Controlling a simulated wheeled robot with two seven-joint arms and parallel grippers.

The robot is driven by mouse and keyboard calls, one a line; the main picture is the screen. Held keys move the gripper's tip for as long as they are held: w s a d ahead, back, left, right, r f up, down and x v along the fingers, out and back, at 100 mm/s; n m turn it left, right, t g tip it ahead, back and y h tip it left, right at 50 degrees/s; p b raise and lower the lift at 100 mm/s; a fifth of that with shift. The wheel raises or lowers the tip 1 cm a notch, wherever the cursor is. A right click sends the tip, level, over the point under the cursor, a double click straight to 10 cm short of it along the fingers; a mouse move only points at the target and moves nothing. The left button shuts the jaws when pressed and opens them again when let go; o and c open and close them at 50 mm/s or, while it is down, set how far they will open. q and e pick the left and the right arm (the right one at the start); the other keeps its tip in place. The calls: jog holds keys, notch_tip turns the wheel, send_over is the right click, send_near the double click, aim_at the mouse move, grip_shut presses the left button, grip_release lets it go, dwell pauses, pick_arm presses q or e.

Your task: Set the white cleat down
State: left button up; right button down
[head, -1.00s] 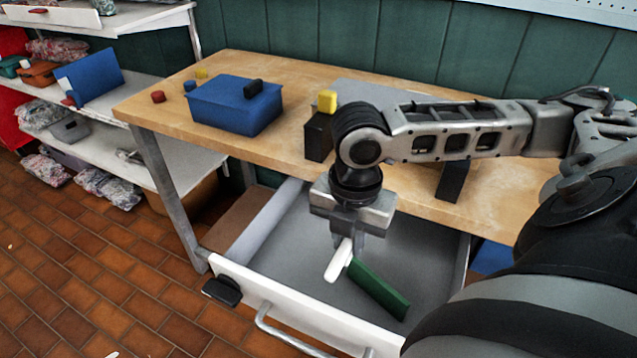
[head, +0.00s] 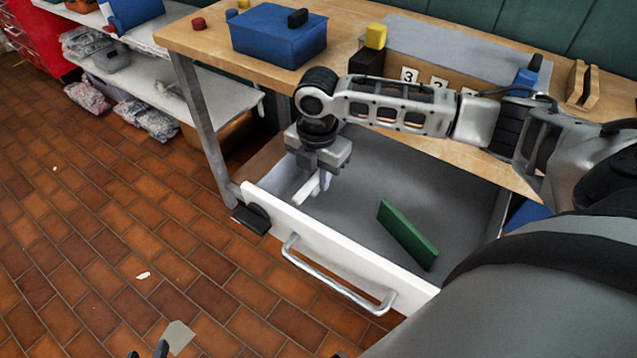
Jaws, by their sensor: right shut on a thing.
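The white cleat (head: 306,191) is a small pale bar between the fingers of my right gripper (head: 316,180). The gripper points down and is shut on it, over the front left part of the open drawer (head: 350,247). The fingers hide part of the cleat, and I cannot tell if it touches the drawer floor. Dark tips that look like my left gripper (head: 148,352) just enter at the bottom edge; most of it is out of frame.
A green bar (head: 407,233) lies in the drawer, right of the cleat. The drawer has a long handle (head: 335,280) and a black piece (head: 252,217) at its front. A blue box (head: 278,38) and yellow block (head: 375,36) are on the bench. The grey drawer floor is otherwise mostly clear.

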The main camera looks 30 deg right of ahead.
aim_at(318, 175)
jog(key=shift+s+f, duration=0.1)
jog(key=shift+f, duration=1.2)
jog(key=c, duration=1.3)
grip_release()
jog(key=shift+r, duration=0.1)
notch_tip(318, 175, up, 12)
jog(key=shift+r+p, duration=0.1)
jog(key=shift+p, duration=0.65)
